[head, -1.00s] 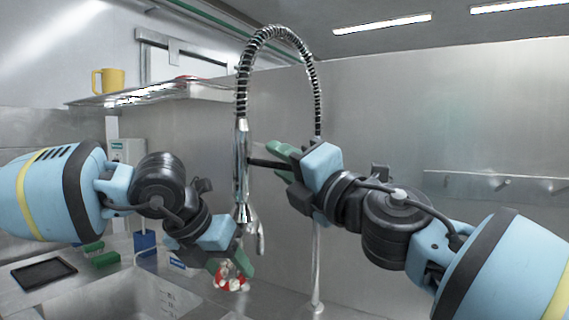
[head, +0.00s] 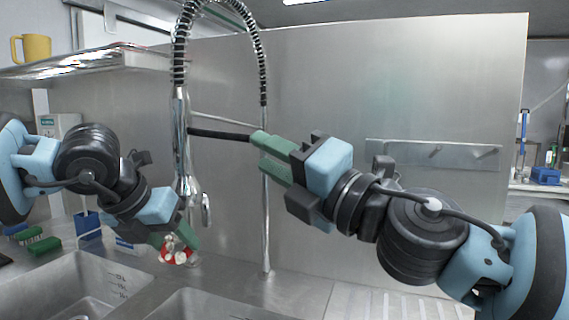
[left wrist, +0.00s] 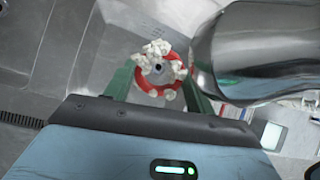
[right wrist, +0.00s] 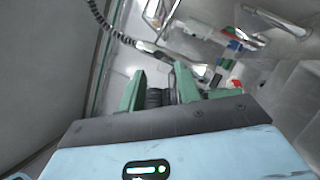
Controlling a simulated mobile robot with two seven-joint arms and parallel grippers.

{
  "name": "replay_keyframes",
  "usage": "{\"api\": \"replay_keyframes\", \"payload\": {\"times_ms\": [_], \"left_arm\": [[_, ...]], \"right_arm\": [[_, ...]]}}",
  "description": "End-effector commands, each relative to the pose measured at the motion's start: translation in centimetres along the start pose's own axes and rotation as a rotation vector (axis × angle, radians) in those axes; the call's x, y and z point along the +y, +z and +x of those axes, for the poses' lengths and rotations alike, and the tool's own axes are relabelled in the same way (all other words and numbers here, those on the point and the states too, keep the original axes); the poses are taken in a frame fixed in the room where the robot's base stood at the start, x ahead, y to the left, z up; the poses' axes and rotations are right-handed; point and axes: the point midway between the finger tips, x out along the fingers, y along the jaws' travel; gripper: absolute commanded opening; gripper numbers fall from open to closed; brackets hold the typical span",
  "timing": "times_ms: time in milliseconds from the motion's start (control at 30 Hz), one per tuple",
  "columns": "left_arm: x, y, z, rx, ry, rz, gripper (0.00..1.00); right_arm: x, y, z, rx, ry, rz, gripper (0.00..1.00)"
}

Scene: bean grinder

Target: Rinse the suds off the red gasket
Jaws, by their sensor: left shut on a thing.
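The red gasket (head: 177,259) is a small ring with clumps of white suds on it. It also shows in the left wrist view (left wrist: 143,84), held between the two green fingers. My left gripper (head: 172,240) is shut on it, beside the lower end of the steel tap (head: 181,150). The metal spray head (left wrist: 262,50) looms close at the right of the left wrist view. No water stream is visible. My right gripper (head: 264,150) has its fingers apart, by the end of the tap's black rod (head: 220,135). I cannot tell whether they touch it.
Sink basins (head: 80,285) lie below, with a ribbed drainboard (head: 380,302) to the right. A shelf (head: 100,66) with a yellow mug (head: 36,48) hangs at upper left. A green brush (head: 44,244) lies on the left counter. A steel wall (head: 340,100) stands behind.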

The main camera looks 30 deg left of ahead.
Motion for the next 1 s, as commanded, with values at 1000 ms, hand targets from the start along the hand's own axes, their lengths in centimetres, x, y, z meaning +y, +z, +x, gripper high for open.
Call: {"api": "replay_keyframes", "payload": {"times_ms": [1000], "left_arm": [[0.0, 0.0, 0.0, 0.000, 0.000, 0.000, 0.29]], "right_arm": [[2.4, 0.1, -1.9, 0.090, -0.039, 0.266, 0.00]]}}
